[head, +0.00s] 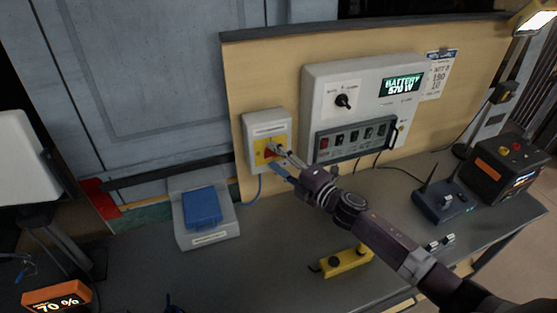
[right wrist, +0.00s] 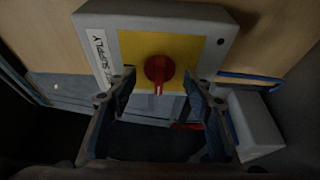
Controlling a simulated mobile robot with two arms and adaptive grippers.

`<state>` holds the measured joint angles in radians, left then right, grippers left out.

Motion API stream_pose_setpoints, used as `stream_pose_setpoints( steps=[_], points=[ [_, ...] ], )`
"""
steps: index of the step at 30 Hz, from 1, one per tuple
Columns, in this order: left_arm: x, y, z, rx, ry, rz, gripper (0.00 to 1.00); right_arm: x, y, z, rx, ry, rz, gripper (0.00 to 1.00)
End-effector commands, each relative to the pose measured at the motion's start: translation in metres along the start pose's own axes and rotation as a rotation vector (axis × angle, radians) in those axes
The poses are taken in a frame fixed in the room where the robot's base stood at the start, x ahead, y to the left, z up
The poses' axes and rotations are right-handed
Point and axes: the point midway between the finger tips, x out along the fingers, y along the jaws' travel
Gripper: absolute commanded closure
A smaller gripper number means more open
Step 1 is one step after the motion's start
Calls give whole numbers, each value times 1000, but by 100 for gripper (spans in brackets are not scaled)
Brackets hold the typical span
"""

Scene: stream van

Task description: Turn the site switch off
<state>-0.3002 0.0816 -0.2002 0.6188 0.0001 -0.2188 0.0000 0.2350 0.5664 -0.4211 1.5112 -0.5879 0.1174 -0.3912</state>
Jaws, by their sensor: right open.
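The site switch (head: 251,131) is a light grey box with a yellow plate on the tan back panel. In the right wrist view the switch (right wrist: 228,25) carries a red rotary knob (right wrist: 159,68) in the middle of its yellow plate. A pointer part of the knob faces toward the bottom of that picture. My right gripper (head: 279,161) is right in front of the switch, partly hiding the knob in the head view. In the right wrist view the gripper (right wrist: 158,82) is open, one finger on each side of the knob. Contact cannot be told. My left gripper is not seen.
A white control box (head: 318,82) with a black dial, rocker switches and a battery display hangs right of the switch. A blue-lidded grey box (head: 203,208) stands below left. A yellow tool (head: 345,262), a router (head: 443,203) and a dark orange-trimmed unit (head: 508,168) are on the bench.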

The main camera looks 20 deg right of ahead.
Motion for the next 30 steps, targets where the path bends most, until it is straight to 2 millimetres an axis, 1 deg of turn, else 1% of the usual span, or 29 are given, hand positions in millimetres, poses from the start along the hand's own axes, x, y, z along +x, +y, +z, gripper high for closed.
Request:
stream_pose_setpoints(
  steps=[4,7,15,21,25,30],
  points=[
    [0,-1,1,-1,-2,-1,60,-7,0,0,1,0,0,53],
    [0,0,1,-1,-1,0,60,-19,-1,0,1,0,-2,53],
    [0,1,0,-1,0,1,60,-66,-2,-1,1,1,-3,53],
    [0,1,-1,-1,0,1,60,-96,-1,0,0,0,-3,53],
    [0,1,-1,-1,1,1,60,-110,-1,-1,1,1,-2,53],
    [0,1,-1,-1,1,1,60,-118,-1,0,0,0,-1,53]
  ],
)
